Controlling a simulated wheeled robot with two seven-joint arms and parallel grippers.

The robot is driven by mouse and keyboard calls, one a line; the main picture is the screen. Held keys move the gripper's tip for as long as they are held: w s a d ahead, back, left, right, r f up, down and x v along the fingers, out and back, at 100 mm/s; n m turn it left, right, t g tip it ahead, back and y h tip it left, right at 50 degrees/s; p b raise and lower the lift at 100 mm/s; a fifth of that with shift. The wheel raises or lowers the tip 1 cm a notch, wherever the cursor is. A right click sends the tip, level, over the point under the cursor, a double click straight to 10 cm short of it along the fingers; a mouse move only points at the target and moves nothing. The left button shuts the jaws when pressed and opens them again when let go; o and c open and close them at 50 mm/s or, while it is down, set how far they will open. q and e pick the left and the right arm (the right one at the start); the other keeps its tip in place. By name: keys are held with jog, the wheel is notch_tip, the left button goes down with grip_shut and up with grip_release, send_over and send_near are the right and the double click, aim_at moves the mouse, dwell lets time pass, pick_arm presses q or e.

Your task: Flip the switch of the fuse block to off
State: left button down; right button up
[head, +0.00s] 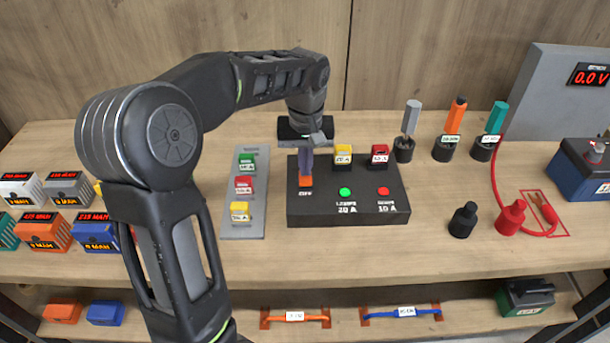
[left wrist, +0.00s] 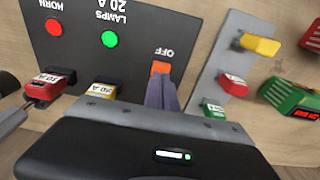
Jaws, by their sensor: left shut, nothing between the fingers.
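The fuse block (head: 345,212) is a dark box on the workbench. Its orange switch (head: 305,181) sits at the left, above the label OFF. A green light over LAMPS 20 A and a red light over HORN 10 A show to its right. A yellow fuse (head: 343,153) and a red fuse (head: 380,153) stand at its back edge. My left gripper (head: 306,170) is shut and empty, pointing down with its fingertips at the switch. In the left wrist view the fingertips are right beside the orange switch (left wrist: 160,69); I cannot tell whether they touch. My right gripper is not in view.
A grey strip (head: 243,222) with green, red and yellow fuses lies left of the block. Screwdrivers in black holders (head: 443,148) stand behind right. Black and red caps, a red cable, a battery (head: 582,172) and a voltmeter panel are at right. Several battery boxes are at left.

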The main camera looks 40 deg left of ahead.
aim_at(305, 179)
pick_arm(q)
jog(key=shift+s+d+f+b, duration=0.1)
jog(key=shift+s+f+b, duration=0.05)
jog(key=shift+f+b, duration=0.7)
dwell(0.7)
dwell(0.3)
notch_tip(305, 179, up, 7)
jog(key=p, duration=0.6)
jog(key=shift+w+a, duration=0.35)
jog(key=shift+w, duration=0.1)
jog(key=shift+f, duration=0.1)
